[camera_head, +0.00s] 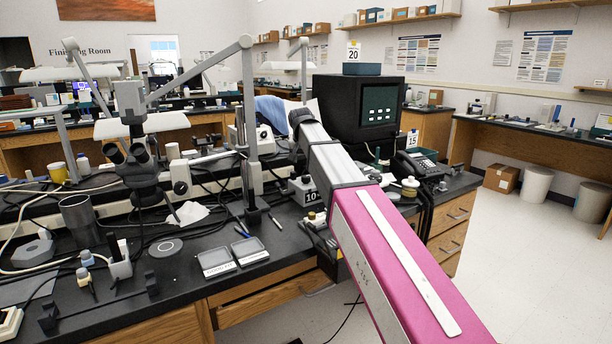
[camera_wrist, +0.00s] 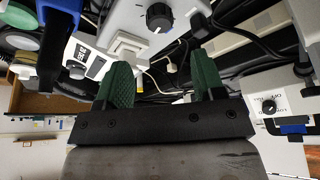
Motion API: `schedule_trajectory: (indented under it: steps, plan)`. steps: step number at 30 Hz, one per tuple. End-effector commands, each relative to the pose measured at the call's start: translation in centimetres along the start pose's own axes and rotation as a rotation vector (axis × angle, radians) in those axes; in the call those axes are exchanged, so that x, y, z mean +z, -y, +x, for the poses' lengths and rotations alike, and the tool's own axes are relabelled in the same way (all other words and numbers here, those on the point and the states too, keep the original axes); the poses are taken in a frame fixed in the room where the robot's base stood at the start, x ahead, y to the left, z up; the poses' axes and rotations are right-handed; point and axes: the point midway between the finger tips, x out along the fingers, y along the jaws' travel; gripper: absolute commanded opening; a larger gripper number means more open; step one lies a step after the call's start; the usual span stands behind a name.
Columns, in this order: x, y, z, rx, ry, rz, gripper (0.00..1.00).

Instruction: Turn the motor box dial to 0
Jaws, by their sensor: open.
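In the wrist view, a black round dial (camera_wrist: 160,17) sits on a light grey box (camera_wrist: 126,14) at the top middle. I take this box to be the motor box. The dial's markings are too small to read. My gripper (camera_wrist: 162,84) has two green ribbed fingers spread apart, with nothing held between them. The dial lies ahead of the gap between the fingertips, apart from both. A smaller black knob (camera_wrist: 268,105) on a white label shows at the right. In the head view, my arm hides the gripper.
The black bench (camera_head: 180,290) is crowded with cables. A microscope (camera_head: 140,165) stands at the left, and a black box with a screen (camera_head: 360,108) and a telephone (camera_head: 418,165) stand beyond my arm. In the wrist view, cables (camera_wrist: 150,80) run near the fingers. Open floor (camera_head: 510,240) lies at the right.

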Motion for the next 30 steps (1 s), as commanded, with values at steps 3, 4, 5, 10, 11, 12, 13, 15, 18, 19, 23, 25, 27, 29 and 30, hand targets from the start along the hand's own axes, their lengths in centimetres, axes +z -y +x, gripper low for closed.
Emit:
schedule_trajectory:
  steps: [3,4,5,10,11,12,13,15,18,19,23,25,27,29,30]
  plan:
    - [0.0,0.0,1.9,0.000,0.001,0.000,0.63]
    - [-0.1,0.0,2.5,0.000,0.001,0.000,0.63]
    - [0.0,0.0,3.0,0.001,0.002,0.000,0.63]
    - [0.0,0.0,6.0,0.001,0.002,0.000,0.63]
    - [0.0,0.0,6.5,0.001,0.002,0.000,0.63]
    - [0.0,0.1,7.0,0.000,0.001,0.000,0.63]
    - [-0.1,0.1,7.4,0.000,0.000,0.000,0.63]
    - [-0.1,0.1,8.2,0.000,0.001,0.000,0.63]
    - [0.0,0.0,9.1,0.000,0.001,0.000,0.63]
    - [0.0,0.0,9.2,0.000,0.000,0.000,0.63]
    - [0.0,0.0,9.6,-0.001,-0.001,0.000,0.63]
    - [0.0,0.0,9.6,-0.001,-0.001,0.000,0.63]
    - [0.0,0.0,9.6,-0.001,-0.001,0.000,0.63]
    - [0.0,0.0,9.6,-0.001,-0.001,0.000,0.63]
    - [0.0,0.0,9.6,-0.001,-0.001,0.000,0.63]
